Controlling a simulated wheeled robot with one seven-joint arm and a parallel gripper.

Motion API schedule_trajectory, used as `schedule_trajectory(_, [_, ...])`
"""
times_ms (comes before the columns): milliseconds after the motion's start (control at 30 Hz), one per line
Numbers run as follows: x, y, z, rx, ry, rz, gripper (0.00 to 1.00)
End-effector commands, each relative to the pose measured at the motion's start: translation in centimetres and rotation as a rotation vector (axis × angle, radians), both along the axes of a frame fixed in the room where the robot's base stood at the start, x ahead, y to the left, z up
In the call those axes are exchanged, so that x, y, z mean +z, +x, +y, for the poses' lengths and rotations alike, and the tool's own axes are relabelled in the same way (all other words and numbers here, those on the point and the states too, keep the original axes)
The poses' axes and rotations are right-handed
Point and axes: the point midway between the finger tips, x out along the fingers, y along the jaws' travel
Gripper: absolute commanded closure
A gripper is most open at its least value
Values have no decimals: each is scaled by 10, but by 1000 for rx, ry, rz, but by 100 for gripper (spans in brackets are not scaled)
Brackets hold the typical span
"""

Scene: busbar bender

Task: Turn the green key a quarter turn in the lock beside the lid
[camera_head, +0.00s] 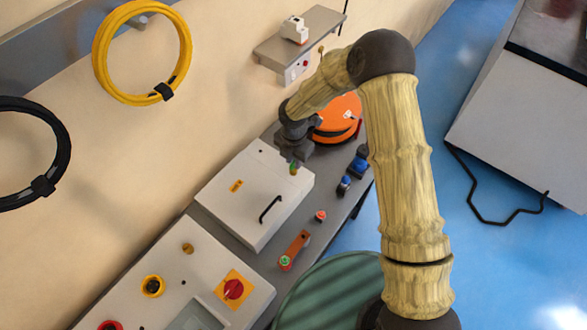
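The white lid (248,185) has a black bar handle (270,208) and a small orange label. A small green piece (293,166), which looks like the green key, stands upright near the lid's far right corner. The lock under it is too small to make out. My gripper (294,156) is dark and points down right at the green piece, from the far side. Its fingertips are small and partly merge with the piece, so I cannot tell whether they touch it or how far apart they are.
A control panel with a red knob (233,289) lies in front. Blue-topped parts (344,185) and an orange reel (337,122) stand beyond.

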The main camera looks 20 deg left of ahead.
Motion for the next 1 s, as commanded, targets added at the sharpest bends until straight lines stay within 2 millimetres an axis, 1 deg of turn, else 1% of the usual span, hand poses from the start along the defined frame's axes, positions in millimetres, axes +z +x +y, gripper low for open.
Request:
schedule_trajectory(33, [-7,0,1,1,0,0,79])
schedule_trajectory(133, [-10,0,1,0,1,0,79])
schedule_trajectory(400, [-10,-4,6,12,0,0,79])
schedule_trajectory(700, [-10,-2,2,3,0,0,79])
schedule_trajectory(733, [-10,-1,1,2,0,0,83])
schedule_trajectory(800, [-10,-1,0,1,0,0,97])
schedule_trajectory(833, [-10,-1,0,0,0,0,100])
schedule_trajectory(1000, [-10,0,0,-6,0,0,100])
